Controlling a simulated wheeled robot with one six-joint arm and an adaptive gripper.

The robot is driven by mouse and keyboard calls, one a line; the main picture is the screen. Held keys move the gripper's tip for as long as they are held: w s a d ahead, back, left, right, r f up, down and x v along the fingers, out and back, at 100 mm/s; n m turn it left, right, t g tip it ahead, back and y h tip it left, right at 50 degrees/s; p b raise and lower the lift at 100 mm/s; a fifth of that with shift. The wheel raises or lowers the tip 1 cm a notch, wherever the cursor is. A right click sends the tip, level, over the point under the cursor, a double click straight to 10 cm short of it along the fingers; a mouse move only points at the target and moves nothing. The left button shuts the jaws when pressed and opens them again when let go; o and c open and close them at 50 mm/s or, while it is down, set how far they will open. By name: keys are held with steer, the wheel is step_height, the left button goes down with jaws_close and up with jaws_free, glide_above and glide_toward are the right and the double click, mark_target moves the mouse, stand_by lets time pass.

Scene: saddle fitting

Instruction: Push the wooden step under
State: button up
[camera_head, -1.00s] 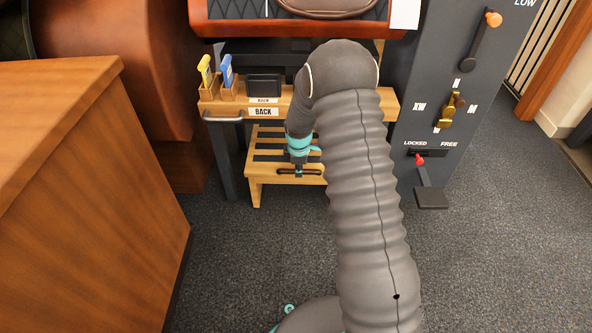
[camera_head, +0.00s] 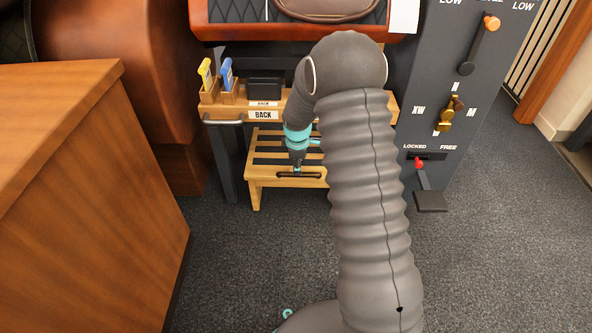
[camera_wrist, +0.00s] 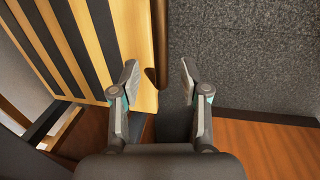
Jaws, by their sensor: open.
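The wooden step (camera_head: 256,183) is a light slatted platform with dark strips, standing on the floor partly beneath the bench marked BACK (camera_head: 209,112). A dark bar handle (camera_head: 312,176) runs along its front edge. My gripper (camera_head: 297,170) points down at the handle, and my arm hides the step's right part. In the wrist view, my gripper (camera_wrist: 158,82) has its fingers spread apart. The step (camera_wrist: 85,45) lies left of them, and the end of the brown handle (camera_wrist: 159,40) shows in the gap between the fingertips. I cannot tell whether they touch it.
A wooden cabinet (camera_head: 80,200) stands at the left. A dark panel with levers (camera_head: 440,100) stands at the right, its red-knobbed lever (camera_head: 420,165) near LOCKED with a pedal below. Yellow and blue tools (camera_head: 227,72) sit on the bench. Grey carpet in front is clear.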

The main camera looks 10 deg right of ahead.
step_height(320, 180, up, 7)
steer(key=s, duration=0.1)
steer(key=shift+s+a, duration=0.15)
steer(key=shift+a, duration=0.15)
